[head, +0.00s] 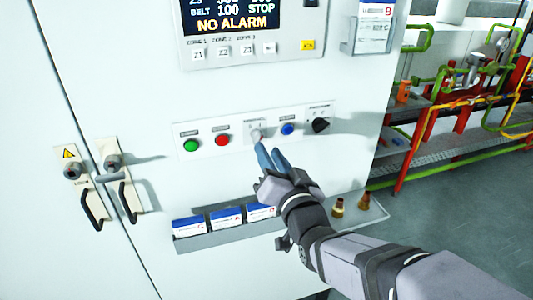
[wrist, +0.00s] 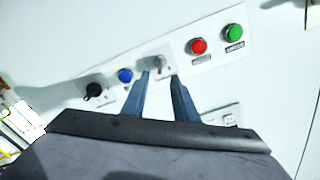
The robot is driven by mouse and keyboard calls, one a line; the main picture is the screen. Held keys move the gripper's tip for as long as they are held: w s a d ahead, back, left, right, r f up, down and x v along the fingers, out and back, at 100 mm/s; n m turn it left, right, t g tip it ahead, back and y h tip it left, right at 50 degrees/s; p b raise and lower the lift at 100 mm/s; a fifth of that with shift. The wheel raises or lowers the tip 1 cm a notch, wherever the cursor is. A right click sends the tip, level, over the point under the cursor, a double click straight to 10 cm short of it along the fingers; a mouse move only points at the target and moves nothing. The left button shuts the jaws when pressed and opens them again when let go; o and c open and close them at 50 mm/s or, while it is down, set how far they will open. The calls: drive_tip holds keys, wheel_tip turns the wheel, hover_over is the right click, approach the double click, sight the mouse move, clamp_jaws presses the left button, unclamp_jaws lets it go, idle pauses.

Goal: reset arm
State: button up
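My gripper (head: 265,153) is at the control strip (head: 236,138) on the white cabinet front. In the wrist view its two blue fingers (wrist: 159,76) stand apart, with a gap between them. A small grey lever switch (wrist: 158,63) shows between and just beyond the fingertips. In the head view the switch (head: 256,135) is right at the fingertips; I cannot tell whether they touch it. My arm (head: 350,260) reaches in from the lower right.
Green (head: 191,145) and red (head: 222,140) buttons are left of the switch; a blue button (head: 288,129) and black knob (head: 320,125) are right. A card tray (head: 230,236) and shelf with brass fittings (head: 338,207) lie below. Door handles (head: 128,200) stick out left.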

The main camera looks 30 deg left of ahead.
drive_tip(key=shift+s+d, duration=0.35)
drive_tip(key=shift+d, duration=0.05)
idle(0.4)
drive_tip(key=s+d+f+n+g+h, duration=0.2)
drive_tip(key=s+d+f+g+h, duration=0.15)
drive_tip(key=f, duration=0.45)
drive_tip(key=s+d+f+n+g+h, duration=0.2)
drive_tip(key=s+d+f+g+h, duration=0.15)
drive_tip(key=f, duration=0.55)
drive_tip(key=s+d+f+n+g+h, duration=0.1)
drive_tip(key=s+d+f+g+h, duration=0.1)
drive_tip(key=s+d+f, duration=0.45)
drive_tip(key=s+d+f+g+h, duration=0.2)
drive_tip(key=d+f, duration=0.1)
drive_tip(key=d, duration=0.3)
drive_tip(key=s+d+f+g+h, duration=0.2)
drive_tip(key=s+d, duration=0.1)
drive_tip(key=d, duration=0.2)
drive_tip(key=w+d+m, duration=0.2)
drive_tip(key=d+m, duration=0.5)
drive_tip(key=d, duration=0.8)
drive_tip(key=shift+r+m, duration=0.35)
drive_tip(key=shift+m, duration=0.05)
